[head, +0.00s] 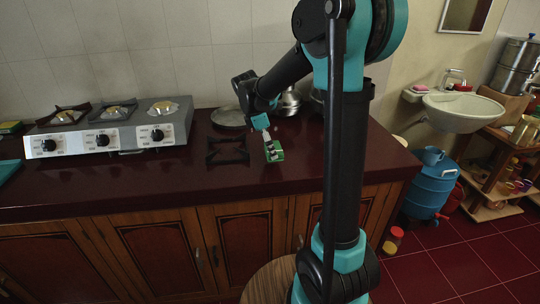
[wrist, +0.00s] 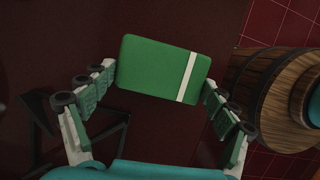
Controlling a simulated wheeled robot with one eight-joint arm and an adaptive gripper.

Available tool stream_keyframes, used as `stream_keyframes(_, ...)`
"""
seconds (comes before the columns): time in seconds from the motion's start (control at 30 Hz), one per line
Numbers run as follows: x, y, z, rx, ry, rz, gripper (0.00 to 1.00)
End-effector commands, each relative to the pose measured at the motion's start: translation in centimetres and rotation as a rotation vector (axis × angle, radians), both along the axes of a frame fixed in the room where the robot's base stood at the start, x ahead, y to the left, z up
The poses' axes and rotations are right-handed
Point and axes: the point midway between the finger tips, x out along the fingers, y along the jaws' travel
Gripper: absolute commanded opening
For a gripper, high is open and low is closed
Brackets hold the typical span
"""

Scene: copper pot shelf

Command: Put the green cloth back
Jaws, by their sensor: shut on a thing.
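The green cloth (wrist: 150,65) is a flat folded block with one white stripe near its right end, and it fills the space between my fingers in the wrist view. In the head view the cloth (head: 277,156) shows small at the end of my arm, over the front part of the dark red counter. My gripper (head: 270,147) points down and is shut on the cloth, with one finger at each short end. Whether the cloth touches the counter is hard to tell.
A gas stove (head: 110,130) stands at the left and a black burner grate (head: 228,150) lies left of my gripper. A metal plate (head: 229,117) and pots (head: 288,102) are behind. A sink (head: 462,112) is at the right.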

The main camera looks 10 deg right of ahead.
Motion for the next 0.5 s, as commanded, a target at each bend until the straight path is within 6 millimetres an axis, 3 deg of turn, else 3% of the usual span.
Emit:
stream_keyframes(0.23,0.0,0.0,-3.1,0.0,0.0,0.0,0.4)
stream_keyframes(0.5,0.0,0.0,-3.5,0.0,0.0,0.0,0.4)
